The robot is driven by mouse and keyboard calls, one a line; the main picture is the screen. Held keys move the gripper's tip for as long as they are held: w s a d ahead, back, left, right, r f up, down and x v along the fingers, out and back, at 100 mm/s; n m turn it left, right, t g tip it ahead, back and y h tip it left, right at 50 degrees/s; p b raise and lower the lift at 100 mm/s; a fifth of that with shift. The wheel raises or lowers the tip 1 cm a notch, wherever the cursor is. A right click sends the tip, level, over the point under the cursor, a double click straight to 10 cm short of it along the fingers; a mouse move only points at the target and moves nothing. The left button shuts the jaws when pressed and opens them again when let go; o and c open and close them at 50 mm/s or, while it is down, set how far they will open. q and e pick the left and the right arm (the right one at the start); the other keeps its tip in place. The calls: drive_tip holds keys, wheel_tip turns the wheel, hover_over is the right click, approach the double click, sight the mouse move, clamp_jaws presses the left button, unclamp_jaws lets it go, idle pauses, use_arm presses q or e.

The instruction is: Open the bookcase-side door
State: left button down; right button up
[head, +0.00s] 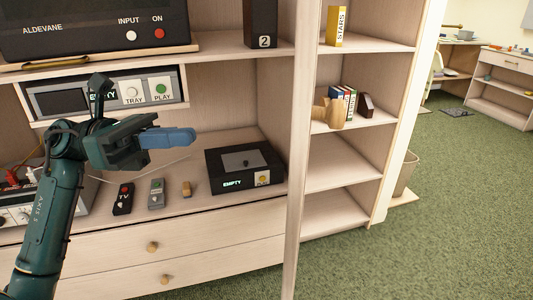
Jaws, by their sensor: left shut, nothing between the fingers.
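The bookcase-side door (300,170) is a pale wood panel seen nearly edge-on. It stands out toward me between the media cabinet and the bookcase shelves, so it appears swung open. A rounded wooden knob (329,114) shows on its right side, in front of the bookcase. My left gripper (192,136) is in front of the cabinet, left of the door and apart from it. Its blue fingers are together, point right and hold nothing. My right gripper is not in view. The door's hinges and lower end are not shown.
Two remotes (156,193), a small wooden block (186,189) and a black box (244,165) marked EMPTY lie on the cabinet shelf. Drawers (210,255) are below. The bookcase (345,156) holds several books. A bin (406,174) stands beyond it; green carpet (450,220) lies open at right.

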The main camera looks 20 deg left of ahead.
use_arm(q)
drive_tip(key=w+d+m+y+p, duration=0.1)
drive_tip(key=d+p, duration=0.2)
drive_tip(key=d, duration=1)
drive_tip(key=shift+w+p, duration=0.2)
drive_tip(key=shift+p, duration=0.2)
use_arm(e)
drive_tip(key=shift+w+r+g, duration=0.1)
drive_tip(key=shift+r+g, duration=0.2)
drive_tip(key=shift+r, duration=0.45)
use_arm(q)
drive_tip(key=shift+d, duration=0.1)
